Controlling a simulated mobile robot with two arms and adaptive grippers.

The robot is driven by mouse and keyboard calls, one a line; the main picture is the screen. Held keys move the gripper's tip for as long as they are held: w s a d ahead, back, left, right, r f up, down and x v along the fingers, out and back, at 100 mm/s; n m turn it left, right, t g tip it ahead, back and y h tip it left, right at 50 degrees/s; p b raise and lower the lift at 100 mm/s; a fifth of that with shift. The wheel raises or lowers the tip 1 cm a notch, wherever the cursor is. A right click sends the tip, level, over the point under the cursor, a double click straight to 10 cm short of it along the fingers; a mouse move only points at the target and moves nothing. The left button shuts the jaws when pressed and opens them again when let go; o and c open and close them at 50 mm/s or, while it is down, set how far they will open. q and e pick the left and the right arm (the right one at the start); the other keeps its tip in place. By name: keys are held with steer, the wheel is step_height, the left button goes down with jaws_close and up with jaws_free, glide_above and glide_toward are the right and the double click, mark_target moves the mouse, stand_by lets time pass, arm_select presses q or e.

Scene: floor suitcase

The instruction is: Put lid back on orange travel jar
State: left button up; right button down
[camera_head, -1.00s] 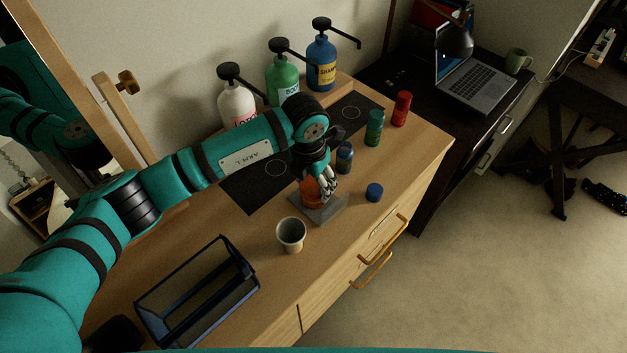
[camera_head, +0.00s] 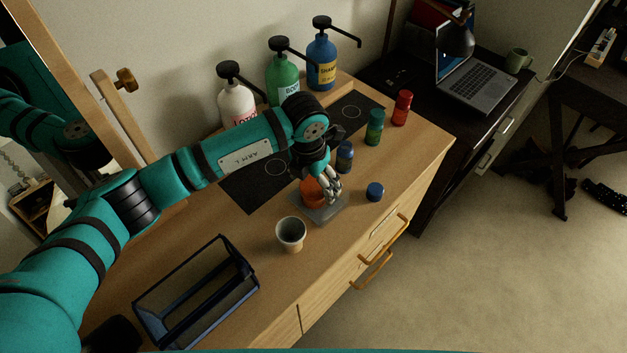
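The orange jar (camera_head: 311,195) stands on a small grey pad (camera_head: 325,213) near the middle of the dresser top. My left gripper (camera_head: 331,187) is low over the pad, its fingers at the jar's right side and partly hiding it. I cannot tell whether the fingers are closed on the jar. The jar's top is hidden by the gripper. A small round blue cap-like piece (camera_head: 375,192) lies on the wood to the right of the pad, apart from the gripper. It may be the lid. My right gripper is not in view.
A grey cup (camera_head: 291,234) and a dark mesh basket (camera_head: 196,290) stand in front. Blue (camera_head: 344,157), green (camera_head: 374,127) and red (camera_head: 401,107) small bottles stand behind. Several pump bottles (camera_head: 282,81) line the wall. Bare wood lies around the blue piece.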

arm_select(q)
step_height(320, 180, up, 12)
steer(key=s, duration=0.1)
steer(key=shift+a, duration=0.45)
steer(key=shift+f, duration=0.1)
